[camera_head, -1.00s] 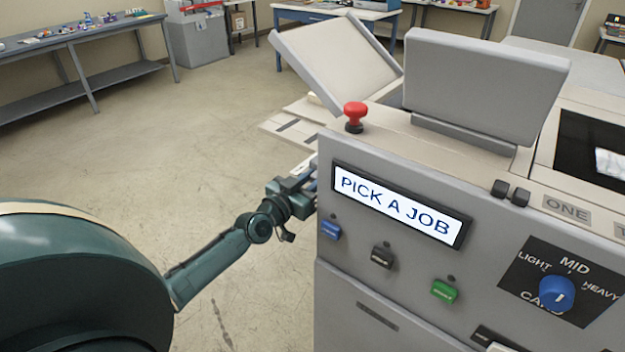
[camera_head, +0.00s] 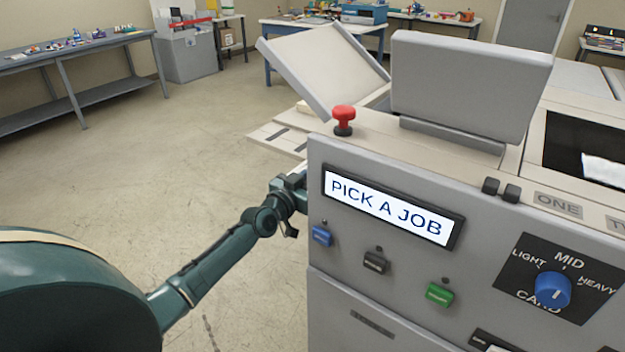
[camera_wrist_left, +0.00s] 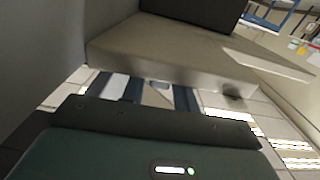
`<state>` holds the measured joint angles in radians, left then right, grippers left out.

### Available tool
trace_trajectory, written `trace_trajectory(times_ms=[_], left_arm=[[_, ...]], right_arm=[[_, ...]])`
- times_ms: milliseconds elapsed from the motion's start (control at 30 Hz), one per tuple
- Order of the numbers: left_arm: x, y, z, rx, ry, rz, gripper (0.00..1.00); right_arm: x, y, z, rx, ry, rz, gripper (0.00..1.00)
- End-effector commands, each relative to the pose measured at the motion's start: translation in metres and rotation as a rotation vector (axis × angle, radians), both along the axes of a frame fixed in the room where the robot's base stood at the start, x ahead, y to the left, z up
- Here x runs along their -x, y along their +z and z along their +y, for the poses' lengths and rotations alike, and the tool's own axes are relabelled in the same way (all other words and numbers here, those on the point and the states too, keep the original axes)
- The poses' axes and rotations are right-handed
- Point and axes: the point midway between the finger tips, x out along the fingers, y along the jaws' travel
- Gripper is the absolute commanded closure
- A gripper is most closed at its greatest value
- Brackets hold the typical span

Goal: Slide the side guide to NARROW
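The laminator (camera_head: 390,290) is the large grey machine at the right of the head view. A pale shelf with dark slots (camera_head: 280,136) sticks out from its far left side. I cannot make out the side guide or a NARROW mark for certain. My left gripper (camera_head: 300,181) is at the machine's left side, its fingertips hidden behind the front panel. In the left wrist view its two dark fingers (camera_wrist_left: 158,95) stand apart, just short of a beige slab (camera_wrist_left: 170,55). A small pale shape shows between them; I see no grip on it. My right gripper is out of view.
The front panel has a display (camera_head: 392,205) reading PICK A JOB, coloured buttons and a blue dial (camera_head: 553,290). A red knob (camera_head: 344,119) stands on the top corner near a tilted tray (camera_head: 325,65). The floor to the left is open, with a bench (camera_head: 75,62) beyond.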

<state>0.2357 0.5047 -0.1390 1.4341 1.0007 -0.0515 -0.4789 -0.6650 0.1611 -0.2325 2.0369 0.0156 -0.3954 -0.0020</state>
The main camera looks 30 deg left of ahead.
Motion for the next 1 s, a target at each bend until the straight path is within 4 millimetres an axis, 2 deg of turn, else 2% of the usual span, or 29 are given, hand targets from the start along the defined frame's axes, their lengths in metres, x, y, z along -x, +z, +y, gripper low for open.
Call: trace_trajectory(times_ms=[167, 400, 533, 667, 1000], left_arm=[[0.001, -0.001, 0.000, 0.000, 0.000, 0.002, 0.56], [0.002, -0.002, 0.000, 0.001, 0.000, 0.003, 0.56], [0.010, -0.003, 0.001, 0.002, 0.000, 0.005, 0.56], [0.030, -0.002, 0.002, 0.001, -0.001, 0.006, 0.56], [0.099, -0.003, 0.007, 0.000, -0.001, 0.005, 0.56]], right_arm=[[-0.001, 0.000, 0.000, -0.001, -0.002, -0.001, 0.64], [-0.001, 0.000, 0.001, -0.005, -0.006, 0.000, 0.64], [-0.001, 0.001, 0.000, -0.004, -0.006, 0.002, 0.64], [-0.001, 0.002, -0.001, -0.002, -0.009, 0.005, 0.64], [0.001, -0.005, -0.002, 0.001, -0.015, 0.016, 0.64]])
